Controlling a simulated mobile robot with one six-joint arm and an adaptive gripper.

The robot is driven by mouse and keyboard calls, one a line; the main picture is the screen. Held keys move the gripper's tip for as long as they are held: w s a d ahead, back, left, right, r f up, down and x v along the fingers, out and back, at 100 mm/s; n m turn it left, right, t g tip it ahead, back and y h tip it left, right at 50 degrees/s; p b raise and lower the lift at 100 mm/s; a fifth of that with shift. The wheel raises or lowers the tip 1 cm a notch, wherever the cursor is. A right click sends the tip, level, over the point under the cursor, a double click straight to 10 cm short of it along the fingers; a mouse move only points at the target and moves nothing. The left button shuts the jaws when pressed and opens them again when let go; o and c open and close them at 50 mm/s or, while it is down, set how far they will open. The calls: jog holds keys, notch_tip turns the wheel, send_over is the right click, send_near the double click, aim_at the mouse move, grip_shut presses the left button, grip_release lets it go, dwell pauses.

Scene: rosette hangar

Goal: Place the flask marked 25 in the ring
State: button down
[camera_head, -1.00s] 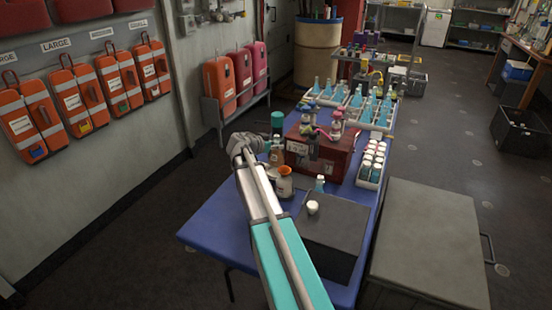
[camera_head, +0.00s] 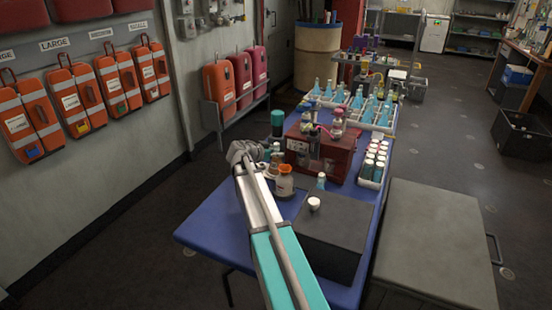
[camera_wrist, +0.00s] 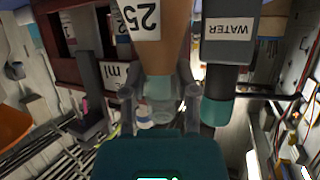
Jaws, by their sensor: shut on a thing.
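In the wrist view, which is upside down, an amber flask marked 25 (camera_wrist: 144,22) hangs in front of my gripper (camera_wrist: 159,92). My gripper's two grey fingers are closed around its narrow, pale neck. A dark bottle labelled WATER (camera_wrist: 230,28) with a teal cap stands right beside it. In the head view, my arm reaches over the blue table and my gripper's fingers are hidden behind my wrist. I cannot make out the ring.
A dark red case (camera_head: 330,158) stands on the blue table (camera_head: 207,228), with small bottles on top. A white rack of vials (camera_head: 374,164) is to its right, blue flasks in trays (camera_head: 376,112) behind. A dark box (camera_head: 338,232) fills the near right.

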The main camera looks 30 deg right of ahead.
jog(key=shift+f, duration=0.15)
jog(key=shift+f, duration=0.1)
jog(key=shift+c, duration=1.9)
grip_release()
jog(key=shift+r, duration=0.25)
jog(key=shift+a+r, duration=0.1)
jog(key=shift+a, duration=0.1)
jog(key=p+v, duration=0.4)
jog(key=v, duration=0.7)
jog(key=shift+a+p, duration=0.3)
jog(key=shift+p, duration=0.05)
